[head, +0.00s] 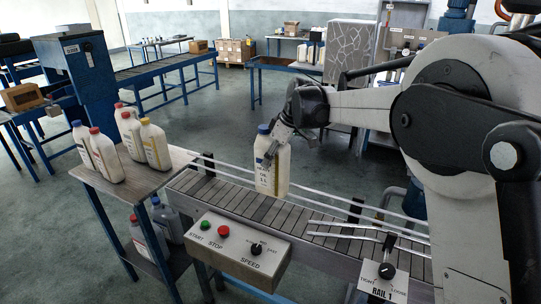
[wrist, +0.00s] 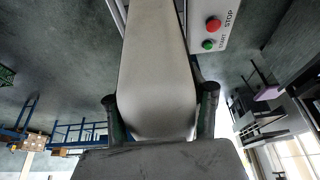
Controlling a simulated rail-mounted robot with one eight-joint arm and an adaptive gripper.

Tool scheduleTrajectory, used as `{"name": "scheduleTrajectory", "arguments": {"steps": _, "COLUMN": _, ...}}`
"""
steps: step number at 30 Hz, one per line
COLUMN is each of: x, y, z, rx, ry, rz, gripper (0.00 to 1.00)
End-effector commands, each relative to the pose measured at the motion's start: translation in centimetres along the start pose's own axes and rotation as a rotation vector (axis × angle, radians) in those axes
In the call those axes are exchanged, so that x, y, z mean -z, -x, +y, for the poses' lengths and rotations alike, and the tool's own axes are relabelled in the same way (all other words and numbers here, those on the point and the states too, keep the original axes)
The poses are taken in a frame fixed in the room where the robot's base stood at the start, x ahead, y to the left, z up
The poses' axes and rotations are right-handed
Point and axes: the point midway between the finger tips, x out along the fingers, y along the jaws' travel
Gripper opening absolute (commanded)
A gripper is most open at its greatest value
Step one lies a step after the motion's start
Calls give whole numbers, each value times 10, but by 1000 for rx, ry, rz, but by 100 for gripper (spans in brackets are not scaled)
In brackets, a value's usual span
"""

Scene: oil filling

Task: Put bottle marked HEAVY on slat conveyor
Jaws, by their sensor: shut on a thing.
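A white bottle with a blue cap (head: 272,168) is upright at the slat conveyor (head: 225,195), over its slats in the head view. My gripper (head: 277,150) is shut on this bottle near its top. In the wrist view the pale bottle body (wrist: 158,75) fills the middle, between the two fingers of my gripper (wrist: 158,108). The bottle's label shows dark print, too small to read for certain. I cannot tell whether its base touches the slats.
Several capped bottles (head: 105,155) stand on a side table (head: 150,178) at the left, with more on its lower shelf. A control box (head: 235,245) with START and STOP buttons is fixed along the conveyor's near side. Guide rails (head: 345,228) and a RAIL 1 box (head: 383,280) are at the right.

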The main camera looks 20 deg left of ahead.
Motion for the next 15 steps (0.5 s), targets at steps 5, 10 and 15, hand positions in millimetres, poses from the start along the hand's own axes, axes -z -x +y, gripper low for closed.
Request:
{"name": "scheduleTrajectory", "arguments": {"steps": 5, "x": -4, "y": -9, "z": 0, "rx": 0, "ry": 0, "rz": 1, "gripper": 0}}
{"name": "scheduleTrajectory", "arguments": {"steps": 10, "x": -9, "y": -23, "z": 0, "rx": 0, "ry": 0, "rz": 0, "gripper": 0}}
{"name": "scheduleTrajectory", "arguments": {"steps": 15, "x": -15, "y": -37, "z": 0, "rx": 0, "ry": 0, "rz": 0, "gripper": 0}}
